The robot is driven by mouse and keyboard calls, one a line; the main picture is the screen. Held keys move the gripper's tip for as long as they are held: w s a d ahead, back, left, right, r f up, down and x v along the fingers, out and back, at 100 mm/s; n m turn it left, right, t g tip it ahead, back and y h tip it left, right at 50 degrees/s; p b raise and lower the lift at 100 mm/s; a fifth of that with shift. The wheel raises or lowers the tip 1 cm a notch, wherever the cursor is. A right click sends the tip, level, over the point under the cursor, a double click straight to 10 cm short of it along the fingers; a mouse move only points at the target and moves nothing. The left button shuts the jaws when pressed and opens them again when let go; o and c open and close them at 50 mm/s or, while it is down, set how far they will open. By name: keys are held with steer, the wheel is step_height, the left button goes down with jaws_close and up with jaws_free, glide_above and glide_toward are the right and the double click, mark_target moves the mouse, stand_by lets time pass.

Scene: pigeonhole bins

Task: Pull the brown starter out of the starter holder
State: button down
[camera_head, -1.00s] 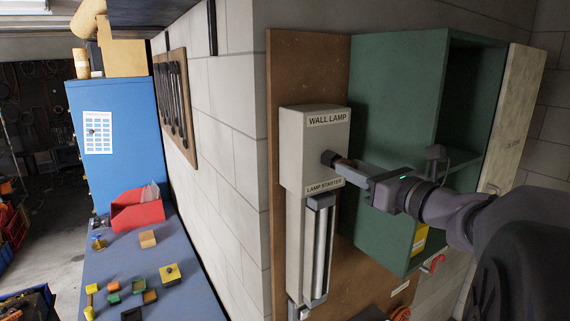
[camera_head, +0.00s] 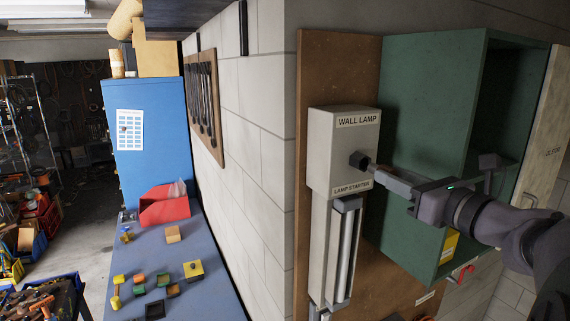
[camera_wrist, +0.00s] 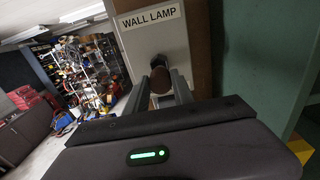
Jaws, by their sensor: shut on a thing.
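The grey wall lamp box (camera_head: 333,150) is fixed to a brown board and carries the labels WALL LAMP and LAMP STARTER. The black round starter holder (camera_head: 359,160) sticks out of its side, and it also shows in the wrist view (camera_wrist: 158,62). The brown starter (camera_wrist: 161,84) is between my fingertips, just in front of the holder. In the head view the starter (camera_head: 372,166) is a small brown bit at the finger ends. My gripper (camera_head: 377,171) is shut on it. I cannot tell whether the starter's far end is still inside the holder.
A green open cabinet (camera_head: 425,130) stands close to the right of my gripper. A tube (camera_head: 346,250) runs below the lamp box. A blue bench (camera_head: 200,240) with a red bin (camera_head: 165,207) and several small blocks lies to the left.

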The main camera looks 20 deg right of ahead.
steer(key=shift+s, duration=0.25)
steer(key=shift+s, duration=0.3)
